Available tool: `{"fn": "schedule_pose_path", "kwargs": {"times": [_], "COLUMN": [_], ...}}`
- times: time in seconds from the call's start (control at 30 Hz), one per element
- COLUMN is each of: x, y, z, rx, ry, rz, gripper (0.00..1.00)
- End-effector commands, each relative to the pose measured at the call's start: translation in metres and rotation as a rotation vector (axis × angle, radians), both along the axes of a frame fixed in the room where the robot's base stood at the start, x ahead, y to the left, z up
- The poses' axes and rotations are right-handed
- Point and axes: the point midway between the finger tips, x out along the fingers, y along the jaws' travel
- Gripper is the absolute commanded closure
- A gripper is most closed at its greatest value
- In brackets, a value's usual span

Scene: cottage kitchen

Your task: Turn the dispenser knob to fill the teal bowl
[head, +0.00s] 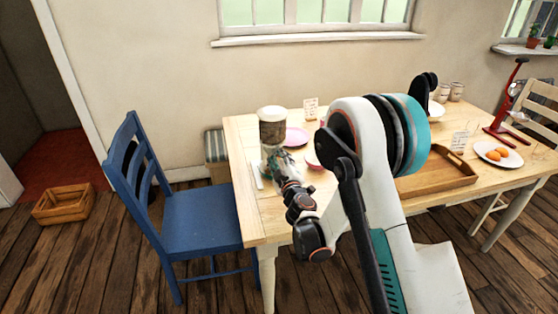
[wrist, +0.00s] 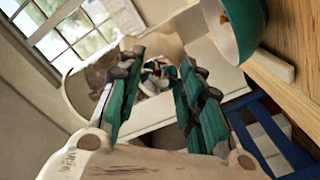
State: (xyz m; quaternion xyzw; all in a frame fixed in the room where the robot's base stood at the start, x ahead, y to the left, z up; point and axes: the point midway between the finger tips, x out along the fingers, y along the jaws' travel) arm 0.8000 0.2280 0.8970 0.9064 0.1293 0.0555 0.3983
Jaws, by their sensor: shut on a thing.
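The dispenser (head: 272,128) stands upright at the left end of the table, with a white lid and brownish contents in its clear container. My gripper (head: 275,163) reaches its front from below right. In the wrist view, the fingers of my gripper (wrist: 158,72) are shut on the dispenser knob (wrist: 155,82), which shows dimly between them. The dispenser body (wrist: 85,85) fills the view behind the fingers. The teal bowl (wrist: 246,28), pale inside, is at the top right of the wrist view, cut by the edge. In the head view I cannot make the bowl out behind my gripper.
A pink plate (head: 296,137) and a small red-pink bowl (head: 312,161) lie right of the dispenser. A blue chair (head: 200,212) stands at the table's left end.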

Motion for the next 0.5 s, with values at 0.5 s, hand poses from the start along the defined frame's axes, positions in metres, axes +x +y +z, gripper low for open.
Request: {"fn": "schedule_pose_path", "kwargs": {"times": [0.5], "x": [-0.0007], "y": [-0.0002], "z": [-0.0022], "rx": [0.353], "ry": [0.102], "rz": [-0.005], "gripper": [0.9]}}
